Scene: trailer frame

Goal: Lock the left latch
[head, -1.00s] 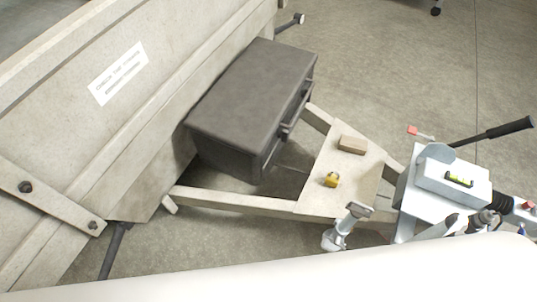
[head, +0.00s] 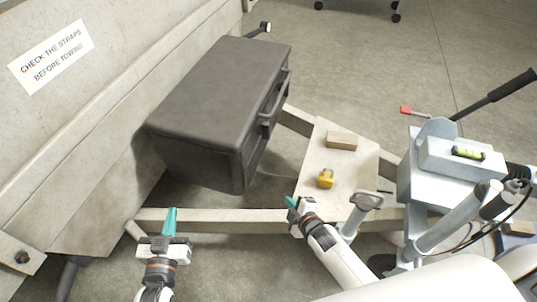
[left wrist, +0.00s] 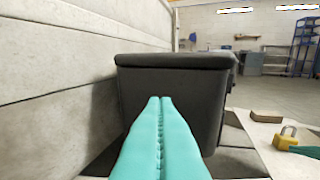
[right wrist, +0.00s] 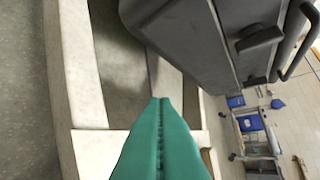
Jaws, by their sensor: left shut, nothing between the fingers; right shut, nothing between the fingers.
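The dark grey box (head: 215,85) sits on the trailer frame with its lid down. Its front, with a handle and latch parts, faces right; the latch details are too small to tell in the head view. The right wrist view shows the front close up, with a dark protruding latch-like part (right wrist: 260,40) beside the handle (right wrist: 300,42); I cannot tell whether it is locked. My left gripper (head: 171,212) is shut and empty, in front of the box's near end. My right gripper (head: 290,203) is shut and empty, right of the box's near corner, apart from it.
A yellow padlock (head: 325,179) and a wooden block (head: 341,140) lie on the pale frame plate (head: 312,160). The coupling housing with a spirit level (head: 467,153) and a lever stands at right. The trailer wall (head: 110,110) rises close along the box's left side.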

